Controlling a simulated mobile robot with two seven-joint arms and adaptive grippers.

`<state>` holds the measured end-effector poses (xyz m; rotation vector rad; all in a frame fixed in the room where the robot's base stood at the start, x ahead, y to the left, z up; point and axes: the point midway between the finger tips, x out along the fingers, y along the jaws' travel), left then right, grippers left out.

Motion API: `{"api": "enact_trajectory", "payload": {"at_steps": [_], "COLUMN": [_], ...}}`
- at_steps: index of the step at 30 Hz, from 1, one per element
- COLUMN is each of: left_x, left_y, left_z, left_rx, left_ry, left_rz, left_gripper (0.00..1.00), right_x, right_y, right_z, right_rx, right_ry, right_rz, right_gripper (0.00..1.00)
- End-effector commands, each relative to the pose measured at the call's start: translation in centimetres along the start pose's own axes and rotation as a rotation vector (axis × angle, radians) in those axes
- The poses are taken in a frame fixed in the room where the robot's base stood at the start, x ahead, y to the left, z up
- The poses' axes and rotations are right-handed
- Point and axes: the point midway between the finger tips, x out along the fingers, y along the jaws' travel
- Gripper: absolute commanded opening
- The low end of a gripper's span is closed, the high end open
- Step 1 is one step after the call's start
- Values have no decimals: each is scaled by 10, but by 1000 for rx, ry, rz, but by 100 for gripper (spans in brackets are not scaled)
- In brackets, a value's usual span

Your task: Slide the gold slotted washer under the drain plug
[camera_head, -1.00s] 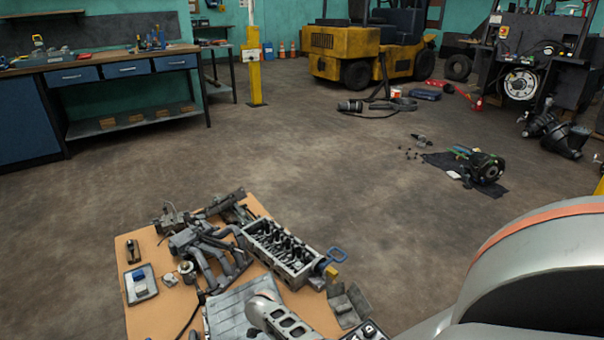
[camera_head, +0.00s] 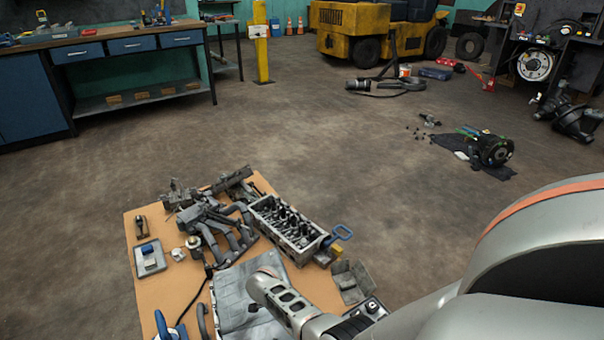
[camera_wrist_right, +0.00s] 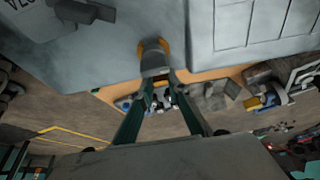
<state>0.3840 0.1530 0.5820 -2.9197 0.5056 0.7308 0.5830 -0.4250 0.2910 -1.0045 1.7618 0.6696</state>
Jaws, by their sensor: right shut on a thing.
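My right gripper (camera_wrist_right: 155,64) is shut in the right wrist view, its two dark fingers running together to grey tips. The gold slotted washer (camera_wrist_right: 141,47) shows as a gold curve on both sides of those tips; the tips hide its middle and I cannot see its slot. It lies in front of a large blue-grey surface. In the head view my right gripper (camera_head: 253,307) points left over a flat grey part (camera_head: 235,285) on the workbench; the washer cannot be made out there. I cannot pick out the drain plug for sure. My left gripper is not in view.
The tan bench top (camera_head: 160,285) holds a cylinder head (camera_head: 287,222), a manifold (camera_head: 213,222), a small tray (camera_head: 149,257) and a blue-handled tool (camera_head: 170,327). A dark block (camera_wrist_right: 84,10) sits on the blue-grey surface. Open floor lies beyond the bench.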

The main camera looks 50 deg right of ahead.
Motion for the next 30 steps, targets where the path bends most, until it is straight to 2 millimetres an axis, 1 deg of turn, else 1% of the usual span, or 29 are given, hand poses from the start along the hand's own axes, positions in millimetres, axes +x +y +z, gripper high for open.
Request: {"api": "enact_trajectory", "payload": {"at_steps": [5,6,8,9,16,20,23,26,29,30], "left_x": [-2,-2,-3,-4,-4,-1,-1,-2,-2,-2], "left_y": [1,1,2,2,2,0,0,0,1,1], "left_z": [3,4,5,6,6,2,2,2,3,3], "left_rx": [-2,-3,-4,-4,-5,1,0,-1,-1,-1], "left_ry": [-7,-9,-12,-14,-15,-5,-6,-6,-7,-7], "left_rz": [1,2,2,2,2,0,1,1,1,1], "left_gripper": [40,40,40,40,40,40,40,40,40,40], "right_x": [0,0,0,0,0,-2,-7,-17,-29,-36], "right_y": [0,0,0,0,0,0,-1,0,0,-1], "right_z": [0,0,0,0,0,0,1,2,1,2], "right_rx": [0,0,0,0,0,0,1,0,1,0], "right_ry": [0,0,0,0,1,0,-1,-2,-2,-3], "right_rz": [0,0,-1,-1,-1,-1,-2,-3,-2,-4], "right_gripper": [0,19,34,36,36,36,36,36,36,36]}}
